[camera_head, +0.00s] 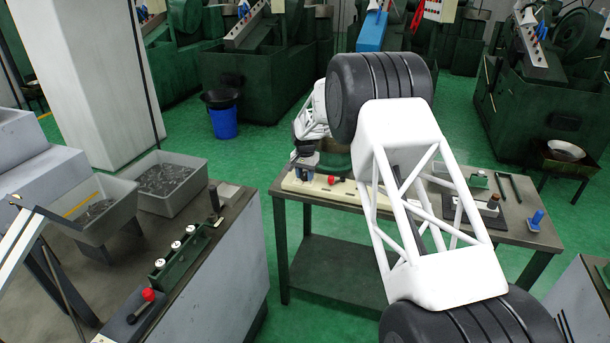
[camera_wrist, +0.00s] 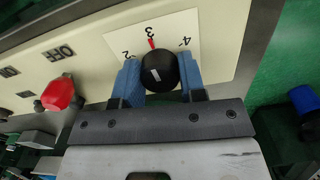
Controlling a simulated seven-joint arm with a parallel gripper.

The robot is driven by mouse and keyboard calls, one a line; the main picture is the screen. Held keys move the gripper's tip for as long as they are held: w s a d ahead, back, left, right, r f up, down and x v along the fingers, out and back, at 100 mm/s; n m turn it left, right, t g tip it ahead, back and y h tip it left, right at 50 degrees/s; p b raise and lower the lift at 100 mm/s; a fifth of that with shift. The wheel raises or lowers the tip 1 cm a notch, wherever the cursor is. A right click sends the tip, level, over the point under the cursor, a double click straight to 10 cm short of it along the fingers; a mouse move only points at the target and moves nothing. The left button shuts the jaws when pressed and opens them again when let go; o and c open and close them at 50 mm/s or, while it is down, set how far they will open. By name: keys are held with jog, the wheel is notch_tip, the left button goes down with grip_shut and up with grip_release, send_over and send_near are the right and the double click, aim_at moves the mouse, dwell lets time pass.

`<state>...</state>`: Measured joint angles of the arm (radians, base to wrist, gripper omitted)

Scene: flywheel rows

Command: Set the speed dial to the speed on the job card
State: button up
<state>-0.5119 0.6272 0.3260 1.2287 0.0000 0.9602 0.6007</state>
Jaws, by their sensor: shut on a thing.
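The speed dial (camera_wrist: 160,68) is a round black knob with a short white mark on its face, in the wrist view. It sits in front of a white scale plate (camera_wrist: 212,42) that shows 2, 3 and 4. A red mark lies by the 3, just above the knob. My gripper (camera_wrist: 160,63) is shut on the knob, one blue finger on each side. In the head view my gripper (camera_head: 302,171) is at the left end of the cream panel (camera_head: 352,194), and the knob is hidden. I cannot make out a job card.
A red knob (camera_wrist: 60,94) stands left of the dial beside an OFF label, and also shows in the head view (camera_head: 333,180). The worktable (camera_head: 515,232) holds small items and a blue object (camera_head: 536,220) at right. Grey bins (camera_head: 185,200) stand on the left bench.

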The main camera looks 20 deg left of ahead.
aim_at(305, 173)
jog(key=shift+r+m, duration=0.1)
jog(key=shift+m, duration=0.2)
jog(key=o, duration=0.9)
jog(key=shift+r, duration=3.85)
